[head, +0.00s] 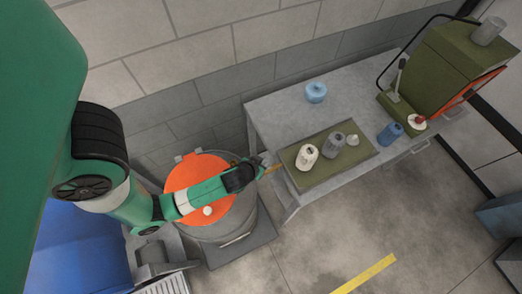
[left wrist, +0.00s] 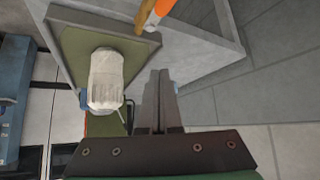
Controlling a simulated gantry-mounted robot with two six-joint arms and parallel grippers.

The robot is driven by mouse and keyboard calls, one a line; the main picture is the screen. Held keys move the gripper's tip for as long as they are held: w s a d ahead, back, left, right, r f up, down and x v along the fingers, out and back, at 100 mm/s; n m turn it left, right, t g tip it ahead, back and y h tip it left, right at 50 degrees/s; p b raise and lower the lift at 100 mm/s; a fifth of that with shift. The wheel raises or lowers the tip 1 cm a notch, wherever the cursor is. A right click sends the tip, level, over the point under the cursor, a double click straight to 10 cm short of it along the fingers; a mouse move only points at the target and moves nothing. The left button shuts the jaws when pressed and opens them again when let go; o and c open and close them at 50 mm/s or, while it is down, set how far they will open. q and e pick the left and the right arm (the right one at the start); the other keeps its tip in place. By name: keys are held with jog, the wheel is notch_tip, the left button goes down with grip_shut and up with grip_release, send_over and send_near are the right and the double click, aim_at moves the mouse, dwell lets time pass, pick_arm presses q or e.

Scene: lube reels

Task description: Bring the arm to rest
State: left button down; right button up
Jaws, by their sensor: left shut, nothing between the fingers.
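My left arm comes in from the left in the head view, reaching over the orange-topped drum. My left gripper (head: 262,165) is near the left end of the table, short of the green tray (head: 350,169). In the left wrist view its two grey fingers (left wrist: 158,100) lie together with nothing between them. A cream reel (head: 307,156) stands on the tray, apart from the gripper; a pale reel also shows left of the fingers in the wrist view (left wrist: 106,80). My right gripper is not in view.
A grey reel (head: 333,145) and a small pale piece (head: 352,140) are on the tray. Blue reels (head: 316,92) (head: 390,133) stand on the table beside it. A green machine (head: 445,65) stands at the right. The drum (head: 228,226) is below my arm.

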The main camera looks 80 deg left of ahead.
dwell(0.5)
pick_arm(q)
jog(key=w+d+r+t+p, duration=0.2)
jog(key=w+r+t, duration=0.4)
jog(key=w+r, duration=1.4)
jog(key=w+d+r+m+t+p, duration=0.1)
jog(key=w+d+r+t, duration=0.2)
jog(key=r, duration=0.8)
jog(key=w+d+r+t, duration=0.2)
jog(key=w+r, duration=0.1)
jog(key=r, duration=0.7)
jog(key=s+d+r+m+t+h+p, duration=0.1)
jog(key=d+r+t, duration=0.2)
jog(key=r, duration=0.8)
jog(key=s+d+r+m+t+h, duration=0.1)
jog(key=d+r+t+h, duration=0.2)
jog(key=r, duration=0.7)
jog(key=s+d+r+m+t+h, duration=0.2)
jog(key=s+r+m, duration=0.1)
jog(key=s+r, duration=0.2)
jog(key=s+d+r+m+t+h, duration=0.2)
jog(key=s+d+r+m, duration=0.1)
jog(key=r, duration=0.6)
jog(key=shift+s+d+r+m+t, duration=0.25)
jog(key=shift+s+m+t, duration=0.15)
jog(key=shift+s+m, duration=0.55)
